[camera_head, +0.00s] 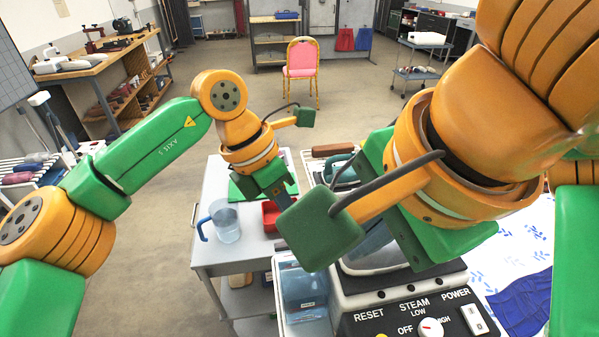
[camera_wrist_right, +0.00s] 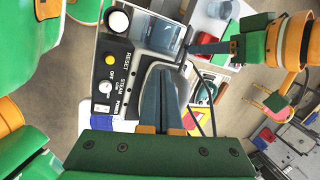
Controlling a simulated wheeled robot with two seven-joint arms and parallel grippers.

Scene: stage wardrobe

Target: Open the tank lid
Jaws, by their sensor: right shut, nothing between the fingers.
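The blue, see-through water tank (camera_head: 303,288) is at the left side of the steam station (camera_head: 415,305), partly hidden by my right gripper. The tank also shows at the top of the wrist view (camera_wrist_right: 157,34). I cannot make out its lid clearly. My right gripper (camera_head: 378,242) is over the station; in the wrist view its two fingers (camera_wrist_right: 163,78) lie together, empty, over the grey oval rest (camera_wrist_right: 180,84). My left gripper (camera_head: 283,200) points down behind the tank, near the red tray. In the wrist view its fingertips (camera_wrist_right: 192,48) appear beside the tank; their spacing is unclear.
A clear blue jug (camera_head: 226,222) stands on the grey cart (camera_head: 217,261), left of the left gripper. A red tray (camera_head: 270,214) is beside it. The station panel has a white knob (camera_head: 431,327) and a power switch (camera_head: 474,319). Blue-patterned cloth (camera_head: 520,245) lies at right.

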